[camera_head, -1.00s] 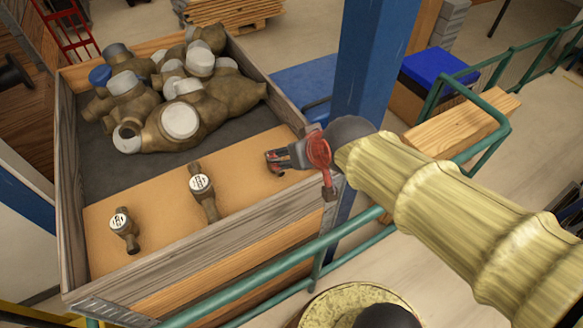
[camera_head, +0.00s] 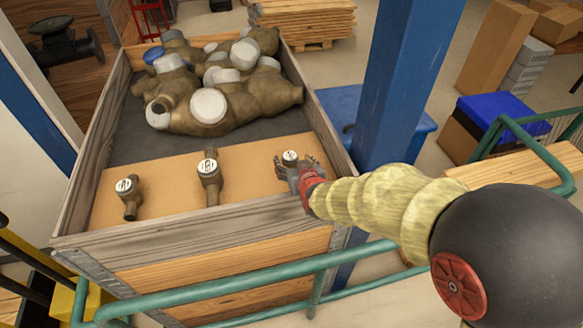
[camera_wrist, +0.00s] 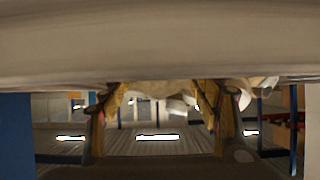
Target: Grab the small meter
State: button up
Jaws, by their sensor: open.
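Three small brass meters with white round dials are on the brown board (camera_head: 165,180) at the crate's near end. The left meter (camera_head: 128,190) and the middle meter (camera_head: 209,174) stand clear of the arm. The right meter (camera_head: 289,157) shows its dial at my gripper (camera_head: 298,169). My gripper is open, with its fingers close beside or around that meter; contact cannot be told, and its lower body is hidden. In the wrist view a broad, pale brown surface fills the top, and no meter can be made out clearly.
Large brass meters (camera_head: 225,100) are heaped at the back of the wooden crate (camera_head: 230,219). A blue post (camera_head: 405,80) rises just right of the crate. A green rail (camera_head: 240,283) runs along its front. The board between the small meters is clear.

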aim_at(290, 156)
jog(key=b+x, duration=0.1)
jog(key=x, duration=0.3)
jog(key=shift+w+d+f, duration=0.1)
jog(key=shift+d, duration=0.05)
jog(key=shift+c, duration=0.7)
grip_shut()
dwell(0.4)
